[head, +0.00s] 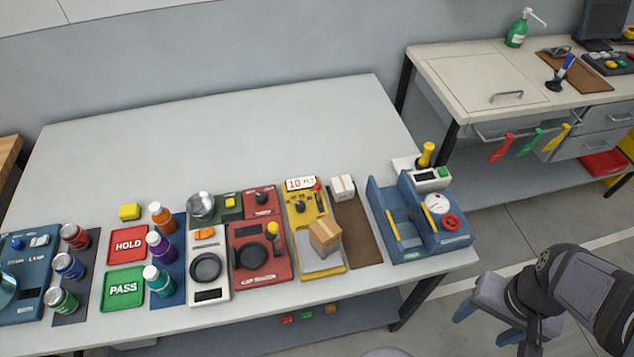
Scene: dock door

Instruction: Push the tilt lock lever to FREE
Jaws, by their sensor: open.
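No lettering reading FREE or tilt lock is legible, so I cannot tell which lever is the tilt lock. A yellow station (334,269) has a small red-tipped lever (318,187), a black knob (300,206) and a grey plate bearing a small cardboard box (325,235). A blue station (384,212) at the right end of the bench has a slanted yellow bar (393,225) and a red wheel (450,222). My gripper (485,324) is at the lower right, off the bench's right end and apart from both stations. Its blue fingers are spread and empty.
A red station (284,272) with a yellow-knobbed lever (272,230) stands left of the yellow one. A white box (342,187) is on a brown mat (357,235) between the yellow and blue stations. The back of the bench (230,130) is clear. Several cans stand at left.

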